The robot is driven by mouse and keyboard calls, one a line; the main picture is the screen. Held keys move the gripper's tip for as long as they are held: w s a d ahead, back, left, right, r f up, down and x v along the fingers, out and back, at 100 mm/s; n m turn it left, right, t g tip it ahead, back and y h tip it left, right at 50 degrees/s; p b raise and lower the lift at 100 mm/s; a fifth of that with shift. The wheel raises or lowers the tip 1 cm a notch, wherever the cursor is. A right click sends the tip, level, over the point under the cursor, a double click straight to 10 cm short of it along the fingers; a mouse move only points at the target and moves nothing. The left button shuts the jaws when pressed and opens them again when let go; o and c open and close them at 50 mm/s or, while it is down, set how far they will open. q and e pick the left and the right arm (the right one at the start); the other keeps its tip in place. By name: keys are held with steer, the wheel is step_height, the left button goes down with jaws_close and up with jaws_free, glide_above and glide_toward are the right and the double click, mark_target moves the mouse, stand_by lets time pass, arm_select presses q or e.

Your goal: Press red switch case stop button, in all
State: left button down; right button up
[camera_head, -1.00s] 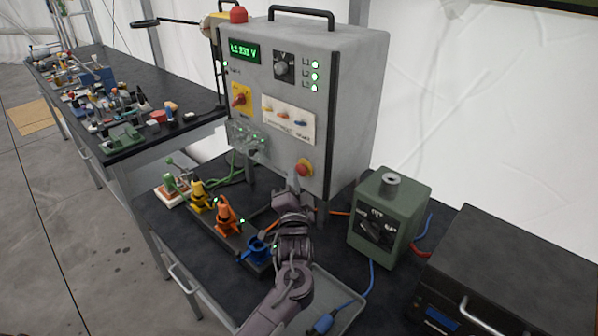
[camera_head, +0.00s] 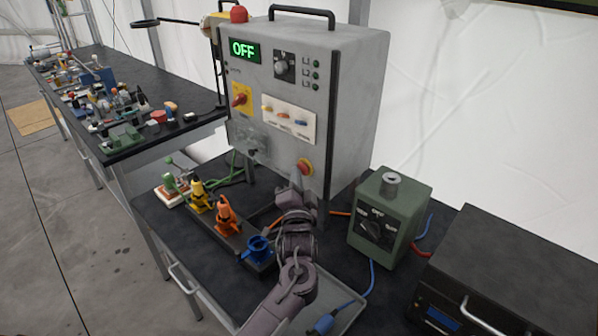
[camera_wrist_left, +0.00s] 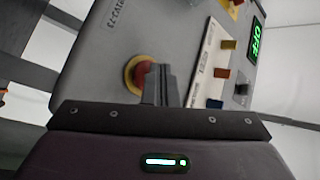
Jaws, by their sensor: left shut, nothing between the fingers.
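The red stop button (camera_head: 305,167) sits on a yellow ring low on the front of the grey switch case (camera_head: 345,110). The case's display (camera_head: 244,50) reads OFF in green. My left gripper (camera_head: 297,188) is just below and in front of the button in the head view. In the left wrist view its shut, empty fingers (camera_wrist_left: 160,84) overlap the right side of the red button (camera_wrist_left: 139,76); I cannot tell whether they touch it. My right gripper is not in view.
A row of yellow, orange and blue connectors (camera_head: 227,216) stands on the dark bench below the case. A green box (camera_head: 390,217) and a black case (camera_head: 520,265) stand to the right. A cluttered table (camera_head: 100,95) is at the left.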

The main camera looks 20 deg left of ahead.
arm_select(q)
steer(key=shift+r, duration=0.1)
stand_by(0.3)
steer(key=shift+s+a+p, duration=0.2)
steer(key=shift+s+p, duration=0.55)
steer(key=shift+s, duration=0.15)
steer(key=s+p, duration=0.1)
steer(key=s+a+p, duration=0.1)
steer(key=s, duration=0.1)
steer(key=s+p, duration=0.1)
steer(key=shift+s+a, duration=0.35)
steer(key=shift+a, duration=0.05)
steer(key=shift+f, duration=0.2)
